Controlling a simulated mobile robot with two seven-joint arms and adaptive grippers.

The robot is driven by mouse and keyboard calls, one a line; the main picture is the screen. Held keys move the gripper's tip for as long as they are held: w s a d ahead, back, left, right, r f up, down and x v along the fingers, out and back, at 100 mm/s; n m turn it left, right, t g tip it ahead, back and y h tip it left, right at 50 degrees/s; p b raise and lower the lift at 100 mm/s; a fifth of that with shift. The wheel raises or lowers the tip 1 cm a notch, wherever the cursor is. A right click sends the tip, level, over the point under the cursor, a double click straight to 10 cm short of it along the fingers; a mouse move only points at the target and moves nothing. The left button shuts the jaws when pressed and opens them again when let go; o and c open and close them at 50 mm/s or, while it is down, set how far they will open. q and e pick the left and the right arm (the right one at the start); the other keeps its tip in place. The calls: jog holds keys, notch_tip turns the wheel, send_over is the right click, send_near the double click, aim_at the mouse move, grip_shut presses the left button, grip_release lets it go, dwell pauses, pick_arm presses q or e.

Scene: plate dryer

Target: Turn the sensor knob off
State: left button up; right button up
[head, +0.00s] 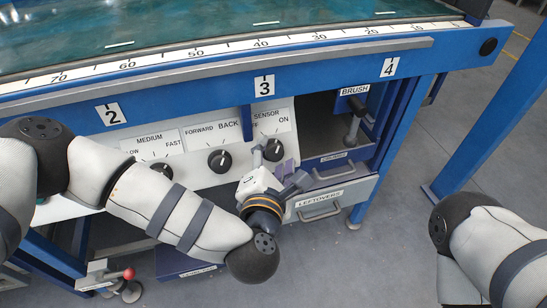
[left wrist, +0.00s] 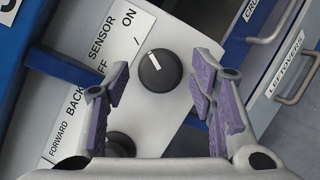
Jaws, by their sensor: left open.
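The sensor knob (head: 273,150) is a round black knob with a white pointer mark on the white control panel (head: 204,179), under the label "SENSOR". It also shows in the left wrist view (left wrist: 160,70), where its pointer aims up-left, towards the word "ON" rather than "OFF". My left gripper (head: 278,168) is open and empty in front of the knob. In the left wrist view its purple-padded fingers (left wrist: 158,88) stand apart, with the knob between and beyond their tips. I see no contact. Of my right arm only links show at the right edge; its gripper is out of view.
The forward/back knob (head: 220,161) sits left of the sensor knob, and the medium-speed knob (head: 162,170) further left. A blue vertical bar (head: 246,122) stands close by the sensor label. Right are a brush (head: 355,120) and the leftovers drawer (head: 335,197) with a protruding handle.

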pick_arm(q)
jog(key=c, duration=1.1)
jog(key=shift+c, duration=0.2)
jog(key=shift+f+n, duration=0.1)
jog(key=shift+n, duration=0.2)
jog(key=shift+s+d+f+n+t+y+b, duration=0.1)
jog(key=shift+n+t+y+b, duration=0.2)
jog(key=shift+n, duration=0.3)
jog(key=shift+d+f+n+t+y+b, duration=0.1)
jog(key=shift+n+y+b, duration=0.1)
jog(key=shift+n+y, duration=0.3)
jog(key=n+y, duration=0.1)
jog(key=n, duration=0.1)
jog(key=n+t+b, duration=0.1)
jog(key=n, duration=0.1)
jog(key=shift+n+y, duration=0.4)
jog(key=n+y+b, duration=0.2)
jog(key=n, duration=0.2)
jog(key=shift+d, duration=0.2)
jog(key=shift+n+y, duration=0.8)
jog(key=shift+n, duration=0.7)
jog(key=shift+d+r, duration=0.1)
